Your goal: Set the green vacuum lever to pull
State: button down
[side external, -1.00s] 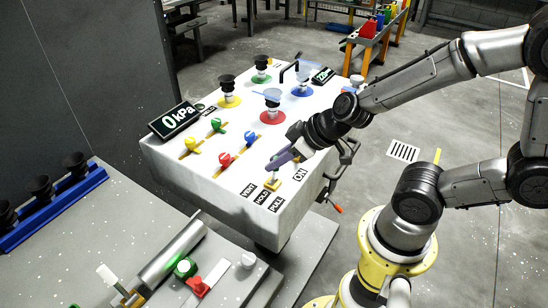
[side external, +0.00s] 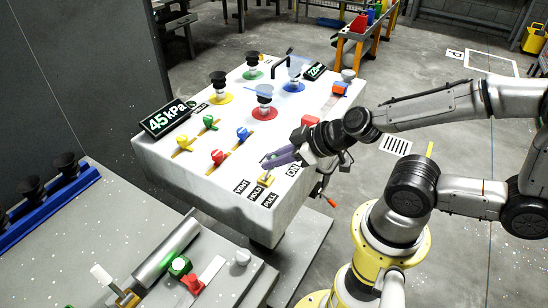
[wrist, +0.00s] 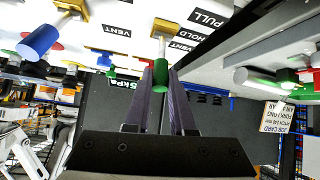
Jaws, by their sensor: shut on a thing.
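The green vacuum lever has a green knob (wrist: 160,77) on a pale shaft, rising from an orange-yellow bracket (wrist: 163,26) beside VENT, HOLD and PULL labels (wrist: 208,18). My gripper (wrist: 160,92) is shut on the knob, one dark finger on each side. In the side external view my gripper (side external: 272,162) is at the front right corner of the white console (side external: 190,185), over the lever's yellow base plate. The fingers hide the knob there. The lever seems to lean rightward, toward the PULL side; its exact position is hard to tell. The console display (side external: 166,117) reads 45 kPa.
Smaller yellow (side external: 184,141), green (side external: 209,121), red (side external: 217,157) and blue (side external: 242,133) levers stand left of my gripper. Black suction cups on coloured rings stand behind them. A grey bench (side external: 110,220) with clamps is at lower left. A red-tipped crank (side external: 331,202) hangs at the console's right.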

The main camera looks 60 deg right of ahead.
jog(key=c, duration=0.8)
grip_release()
jog(key=shift+o, duration=0.2)
jog(key=v, duration=1.2)
jog(key=shift+r, duration=0.1)
